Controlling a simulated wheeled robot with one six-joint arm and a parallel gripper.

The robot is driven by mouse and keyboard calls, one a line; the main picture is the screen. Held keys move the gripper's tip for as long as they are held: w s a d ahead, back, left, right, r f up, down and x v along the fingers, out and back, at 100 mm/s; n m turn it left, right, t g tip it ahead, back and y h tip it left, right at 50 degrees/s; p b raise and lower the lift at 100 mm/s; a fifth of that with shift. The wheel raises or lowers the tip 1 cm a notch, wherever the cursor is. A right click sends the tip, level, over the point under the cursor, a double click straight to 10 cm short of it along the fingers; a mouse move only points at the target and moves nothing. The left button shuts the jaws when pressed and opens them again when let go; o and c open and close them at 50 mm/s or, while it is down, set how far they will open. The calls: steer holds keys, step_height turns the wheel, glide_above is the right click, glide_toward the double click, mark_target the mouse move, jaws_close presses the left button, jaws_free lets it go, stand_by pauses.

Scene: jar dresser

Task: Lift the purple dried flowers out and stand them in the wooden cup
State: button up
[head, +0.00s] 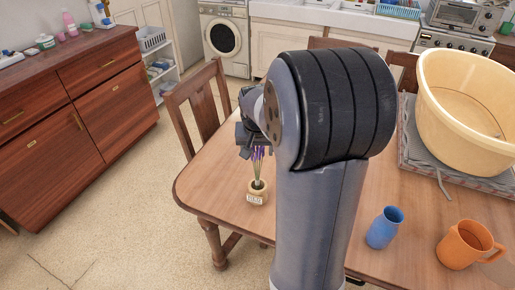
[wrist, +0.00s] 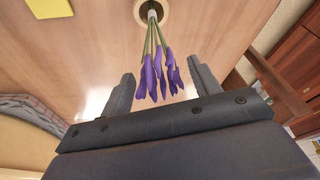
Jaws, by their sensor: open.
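The purple dried flowers (head: 257,160) stand upright in a small tan labelled pot (head: 257,193) on the wooden table. In the wrist view the purple heads (wrist: 158,76) lie between my two fingers, stems running to the round pot (wrist: 150,12) at the top. My gripper (wrist: 163,86) is open, with a gap on each side of the flowers. In the head view my gripper (head: 244,140) is just above and left of the flowers, partly hidden by my arm. I cannot make out a separate wooden cup; my arm hides part of the table.
A large yellow basin (head: 465,105) sits on a grey mat at the right. A chair (head: 200,105) is behind the table's left end. The table's left corner is clear.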

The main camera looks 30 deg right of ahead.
steer(key=shift+r, duration=0.1)
steer(key=v, duration=1)
steer(key=shift+r, duration=0.3)
steer(key=shift+f, duration=0.15)
steer(key=x, duration=0.9)
steer(key=shift+f, duration=0.45)
steer(key=shift+w+d+r+p, duration=0.1)
steer(key=shift+w+p, duration=0.1)
steer(key=shift+p, duration=0.2)
steer(key=shift+r+p, duration=0.75)
steer(key=shift+r, duration=0.3)
steer(key=shift+f, duration=0.1)
